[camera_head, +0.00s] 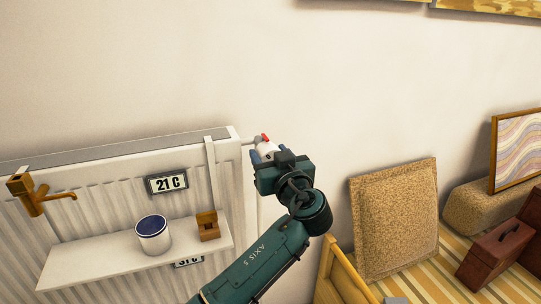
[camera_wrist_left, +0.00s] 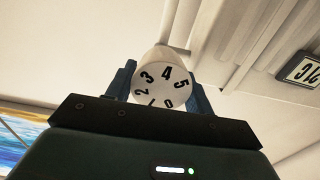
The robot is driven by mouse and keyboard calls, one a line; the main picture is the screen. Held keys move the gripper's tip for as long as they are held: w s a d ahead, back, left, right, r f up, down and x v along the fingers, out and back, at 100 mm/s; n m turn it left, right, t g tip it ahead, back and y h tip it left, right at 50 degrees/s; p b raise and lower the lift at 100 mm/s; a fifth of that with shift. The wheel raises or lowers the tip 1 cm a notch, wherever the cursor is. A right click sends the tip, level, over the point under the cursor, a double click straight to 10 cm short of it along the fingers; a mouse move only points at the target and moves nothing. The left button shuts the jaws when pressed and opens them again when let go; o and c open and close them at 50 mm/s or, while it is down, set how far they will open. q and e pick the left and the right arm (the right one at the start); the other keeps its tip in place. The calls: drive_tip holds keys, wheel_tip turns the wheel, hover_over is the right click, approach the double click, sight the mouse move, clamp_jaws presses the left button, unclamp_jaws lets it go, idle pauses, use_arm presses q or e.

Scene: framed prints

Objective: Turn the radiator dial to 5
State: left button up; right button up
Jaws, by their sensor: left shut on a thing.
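The radiator dial (camera_head: 266,150) is a white knob at the upper right end of the radiator (camera_head: 222,160), with a red marker (camera_head: 265,138) just above it. In the left wrist view the dial face (camera_wrist_left: 162,88) shows the black numbers 0 to 5, with 3 and 4 near the top and 5 to the right. The red marker is not visible there, so I cannot tell which number it meets. My left gripper (camera_head: 268,155) is shut on the dial, one finger on each side. My right gripper is not in view.
A shelf (camera_head: 75,270) in front of the radiator holds a blue-and-white tin (camera_head: 153,238) and a small wooden block (camera_head: 208,227). A "21 C" plate (camera_head: 167,183) and brass tap (camera_head: 34,196) are left. A cork-like panel (camera_head: 394,220) and brown case (camera_head: 494,250) stand right.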

use_arm(q)
drive_tip(key=shift+m, duration=0.3)
drive_tip(key=m+b, duration=0.1)
drive_tip(key=m, duration=0.1)
drive_tip(key=shift+d+m, duration=0.1)
drive_tip(key=shift+m, duration=0.2)
drive_tip(key=shift+w+m, duration=0.1)
drive_tip(key=shift+m, duration=1.7)
drive_tip(key=o, duration=0.9)
drive_tip(key=shift+f, duration=0.1)
